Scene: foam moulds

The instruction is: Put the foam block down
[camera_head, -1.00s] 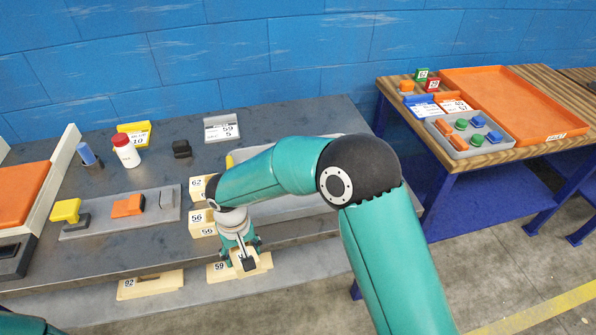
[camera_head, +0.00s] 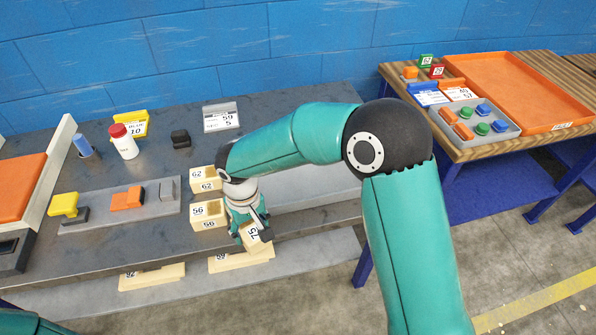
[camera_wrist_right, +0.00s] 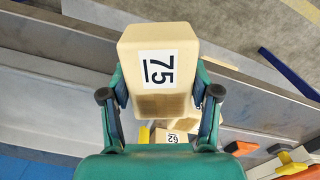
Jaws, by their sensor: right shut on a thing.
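My right gripper (camera_head: 247,231) is shut on a cream foam block labelled 75 (camera_head: 256,238). It holds the block tilted at the table's front edge. In the right wrist view the block (camera_wrist_right: 158,70) sits between the two fingers of the gripper (camera_wrist_right: 160,98), its label facing the camera. Foam blocks labelled 62 (camera_head: 205,180) and 56 (camera_head: 208,214) stand on the dark table (camera_head: 120,250) just left of the gripper. Block 62 also shows in the wrist view (camera_wrist_right: 172,137), partly hidden. My left gripper is out of view.
Two pale blocks (camera_head: 150,277) (camera_head: 240,259) lie lower, beyond the table's front edge. A grey tray (camera_head: 90,222) holds yellow, orange and grey pieces. A white bottle (camera_head: 124,142) and a black piece (camera_head: 181,139) stand behind. An orange tray (camera_head: 520,95) lies on the right table.

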